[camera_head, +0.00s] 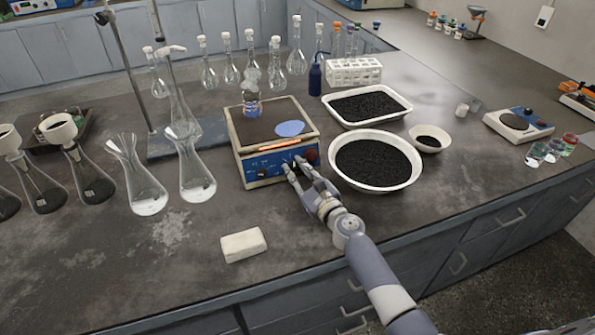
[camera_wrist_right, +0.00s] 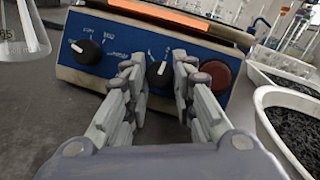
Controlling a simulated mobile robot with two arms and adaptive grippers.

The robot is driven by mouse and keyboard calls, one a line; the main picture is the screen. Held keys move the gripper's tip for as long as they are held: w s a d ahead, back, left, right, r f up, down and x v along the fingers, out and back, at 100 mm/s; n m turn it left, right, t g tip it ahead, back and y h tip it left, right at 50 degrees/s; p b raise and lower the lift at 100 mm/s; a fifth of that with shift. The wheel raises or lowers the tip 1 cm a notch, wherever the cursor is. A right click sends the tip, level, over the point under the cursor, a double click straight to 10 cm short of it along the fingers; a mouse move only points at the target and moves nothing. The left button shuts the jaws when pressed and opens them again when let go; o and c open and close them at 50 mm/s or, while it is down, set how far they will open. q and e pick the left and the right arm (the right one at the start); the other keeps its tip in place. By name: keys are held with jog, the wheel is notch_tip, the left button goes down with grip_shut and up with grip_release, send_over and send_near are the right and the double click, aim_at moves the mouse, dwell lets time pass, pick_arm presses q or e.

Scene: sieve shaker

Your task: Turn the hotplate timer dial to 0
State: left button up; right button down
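The hotplate (camera_head: 246,156) stands on the bench, with a dark top and a blue front panel. In the right wrist view its panel (camera_wrist_right: 120,75) carries a black dial (camera_wrist_right: 87,52) at left with a white pointer, a second black dial (camera_wrist_right: 158,73) in the middle, and a round red knob (camera_wrist_right: 213,74) at right. Which dial is the timer is not readable. My right gripper (camera_head: 293,164) is at the front panel. In the wrist view its parted fingers (camera_wrist_right: 158,66) straddle the middle dial closely; contact cannot be told. My left gripper is not in view.
A bottle (camera_head: 251,104) and a blue disc (camera_head: 290,128) sit on the hotplate. Flasks (camera_head: 196,180) stand to its left; a round pan (camera_head: 377,186) of black grains is close at right. A white block (camera_head: 243,245) lies in front on otherwise clear bench.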

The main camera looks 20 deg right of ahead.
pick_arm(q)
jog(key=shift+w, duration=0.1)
